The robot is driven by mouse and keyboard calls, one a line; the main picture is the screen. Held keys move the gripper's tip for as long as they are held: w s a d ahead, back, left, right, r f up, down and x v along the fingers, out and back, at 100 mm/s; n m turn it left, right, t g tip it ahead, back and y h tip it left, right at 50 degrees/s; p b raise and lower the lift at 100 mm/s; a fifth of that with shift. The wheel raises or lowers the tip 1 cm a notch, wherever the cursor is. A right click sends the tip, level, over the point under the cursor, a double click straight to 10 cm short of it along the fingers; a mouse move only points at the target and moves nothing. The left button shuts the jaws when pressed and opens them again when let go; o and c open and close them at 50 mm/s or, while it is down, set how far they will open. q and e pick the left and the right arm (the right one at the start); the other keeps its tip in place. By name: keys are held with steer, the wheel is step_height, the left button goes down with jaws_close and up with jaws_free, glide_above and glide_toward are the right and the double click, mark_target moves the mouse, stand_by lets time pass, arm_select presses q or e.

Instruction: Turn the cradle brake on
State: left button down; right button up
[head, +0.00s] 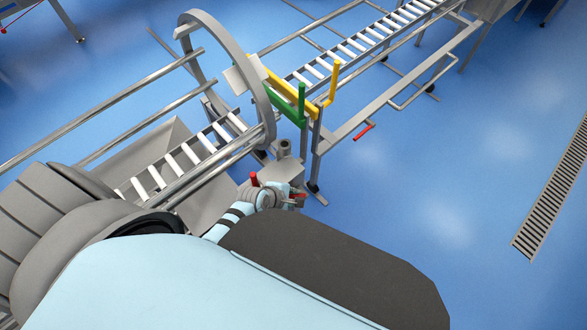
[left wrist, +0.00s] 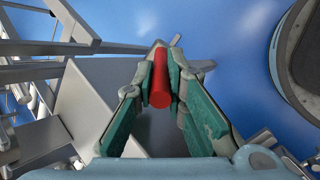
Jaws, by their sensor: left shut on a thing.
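My left gripper (head: 287,196) reaches down to a grey box (head: 287,170) under the ringed end of the roller cradle (head: 262,105). In the left wrist view the gripper (left wrist: 160,88) is shut on a red handle (left wrist: 160,82), with a green-padded finger on each side. Which way the brake is set cannot be told. My right gripper is not in view.
A roller conveyor frame (head: 375,112) with a red handle (head: 364,131) stands beyond the cradle. Yellow bars (head: 290,98) and a green post (head: 301,104) are at their meeting point. Blue floor to the right is clear around a drain grate (head: 555,190).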

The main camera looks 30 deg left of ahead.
arm_select(q)
steer(key=c, duration=1.6)
jaws_free()
steer(key=shift+f, duration=0.1)
steer(key=shift+s, duration=0.1)
steer(key=v, duration=1.2)
steer(key=shift+c, duration=0.3)
